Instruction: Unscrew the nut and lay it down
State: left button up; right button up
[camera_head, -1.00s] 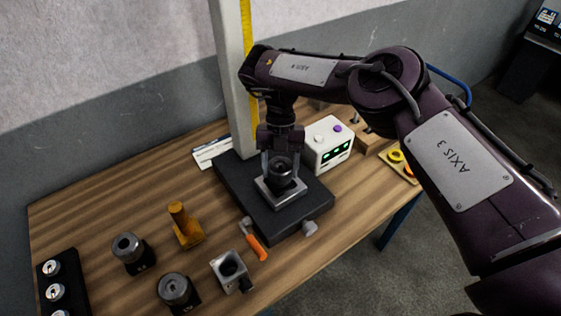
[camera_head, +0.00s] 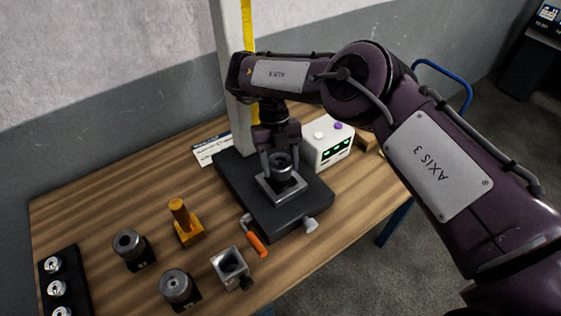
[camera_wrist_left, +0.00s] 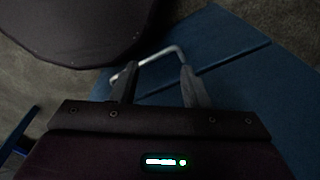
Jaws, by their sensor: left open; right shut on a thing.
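The nut (camera_head: 281,163) shows as a dark round part over a square metal plate (camera_head: 293,188) on the black stand base (camera_head: 262,222). My right gripper (camera_head: 279,172) points down from above and is shut on the nut, one finger on each side. The fingers and the nut hide the thread. I cannot tell whether the nut still touches what is under it. My left gripper (camera_wrist_left: 158,82) shows only in the left wrist view, open and empty, away from the bench top.
A pale column rises at the back of the stand. A white box with green displays (camera_head: 328,143) stands close on the right. An orange-handled tool (camera_head: 256,242), a square metal block (camera_head: 230,265), a yellow-brown fixture (camera_head: 187,224) and dark cylinders lie in front.

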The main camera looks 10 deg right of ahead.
jog(key=shift+r+p, duration=0.55)
jog(key=shift+r, duration=0.25)
jog(key=shift+r, duration=0.15)
notch_tip(320, 180, up, 5)
jog(key=p, duration=0.5)
jog(key=shift+s+f, duration=0.1)
jog(key=shift+f, duration=0.1)
